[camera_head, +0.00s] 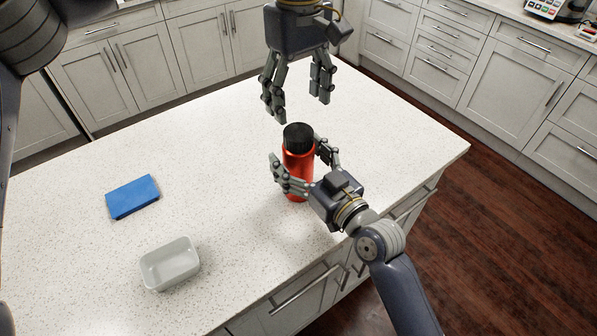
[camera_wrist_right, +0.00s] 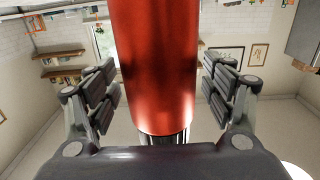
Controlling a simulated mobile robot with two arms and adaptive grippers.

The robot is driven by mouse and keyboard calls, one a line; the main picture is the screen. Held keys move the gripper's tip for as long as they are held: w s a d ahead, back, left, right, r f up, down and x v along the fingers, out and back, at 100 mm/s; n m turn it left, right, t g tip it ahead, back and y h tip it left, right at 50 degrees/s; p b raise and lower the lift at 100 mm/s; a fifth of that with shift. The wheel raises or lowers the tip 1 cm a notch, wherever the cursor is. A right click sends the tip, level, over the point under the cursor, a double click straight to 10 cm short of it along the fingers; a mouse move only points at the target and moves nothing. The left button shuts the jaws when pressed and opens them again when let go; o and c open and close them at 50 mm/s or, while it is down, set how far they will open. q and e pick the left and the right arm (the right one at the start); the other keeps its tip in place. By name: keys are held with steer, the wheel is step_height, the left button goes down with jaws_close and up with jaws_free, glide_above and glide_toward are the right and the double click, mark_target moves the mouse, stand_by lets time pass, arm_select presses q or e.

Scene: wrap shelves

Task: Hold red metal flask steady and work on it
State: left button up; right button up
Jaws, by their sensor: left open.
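The red metal flask (camera_head: 298,165) with a black ribbed lid (camera_head: 298,136) stands upright on the white countertop. My right gripper (camera_head: 297,150) has its fingers on both sides of the flask body. In the right wrist view the red flask (camera_wrist_right: 158,65) fills the middle, with a narrow gap between it and the fingers on each side, so the right gripper looks open around it. My left gripper (camera_head: 298,104) is open and empty, pointing down above and just behind the lid, apart from it.
A blue flat block (camera_head: 132,197) lies on the countertop (camera_head: 90,285) at the left. An empty light grey bin (camera_head: 170,264) stands near the front edge. The counter between them and the flask is clear. Cabinets line the back and right.

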mark_target(298, 131)
jaws_close()
arm_select(q)
steer(key=m, duration=0.3)
steer(key=shift+m, duration=0.4)
steer(key=m, duration=0.5)
steer(key=shift+f, duration=4)
steer(key=shift+c, duration=0.2)
